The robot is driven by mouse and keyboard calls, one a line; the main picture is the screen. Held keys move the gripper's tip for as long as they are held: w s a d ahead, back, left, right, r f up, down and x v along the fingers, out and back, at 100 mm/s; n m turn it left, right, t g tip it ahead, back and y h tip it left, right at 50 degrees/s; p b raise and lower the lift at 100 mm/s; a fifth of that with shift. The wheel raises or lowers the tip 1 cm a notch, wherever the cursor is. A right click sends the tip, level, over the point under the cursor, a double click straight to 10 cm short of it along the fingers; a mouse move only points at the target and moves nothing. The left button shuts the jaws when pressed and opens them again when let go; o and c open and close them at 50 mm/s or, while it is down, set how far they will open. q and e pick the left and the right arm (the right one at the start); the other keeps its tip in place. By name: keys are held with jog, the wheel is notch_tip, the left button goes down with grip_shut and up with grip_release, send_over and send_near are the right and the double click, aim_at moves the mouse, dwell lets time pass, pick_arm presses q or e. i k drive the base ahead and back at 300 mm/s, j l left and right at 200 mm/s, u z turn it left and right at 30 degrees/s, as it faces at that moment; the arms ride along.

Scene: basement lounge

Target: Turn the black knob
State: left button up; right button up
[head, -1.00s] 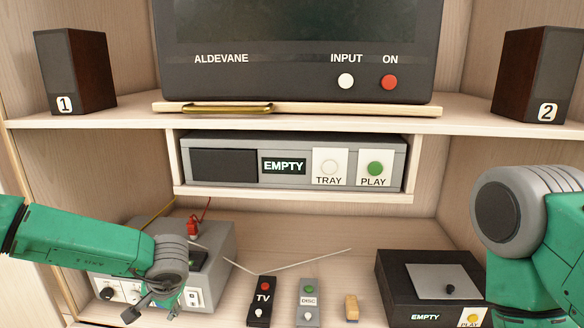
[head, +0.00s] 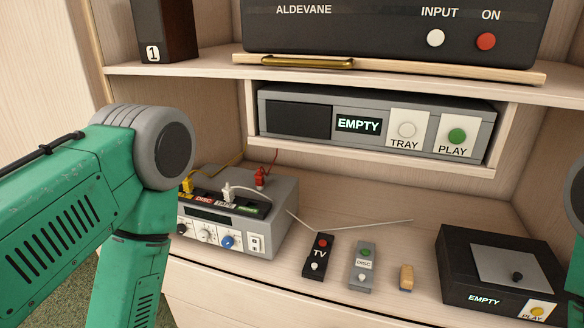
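A grey box (head: 262,230) stands on the lower shelf left of centre. On its front is a black knob (head: 183,230) at the left end, partly cut off by my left arm, with a white knob (head: 207,235) and a blue knob (head: 228,242) to its right. A small black knob (head: 517,277) also sits on the lid of the black player at right. My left arm crosses in front of the box's left edge and runs down out of the picture; its gripper is not in view. Only an edge of my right arm shows at the right border; its gripper is not in view.
Red (head: 261,178), white (head: 228,191) and yellow (head: 187,182) plugs stand on the box top. A TV remote (head: 318,257), a DISC remote (head: 363,266) and a small tan block (head: 406,278) lie on the shelf beside the black player (head: 460,270). A silver disc unit (head: 300,120) is above.

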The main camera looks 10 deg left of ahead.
aim_at(181, 229)
jog(key=u, duration=1.2)
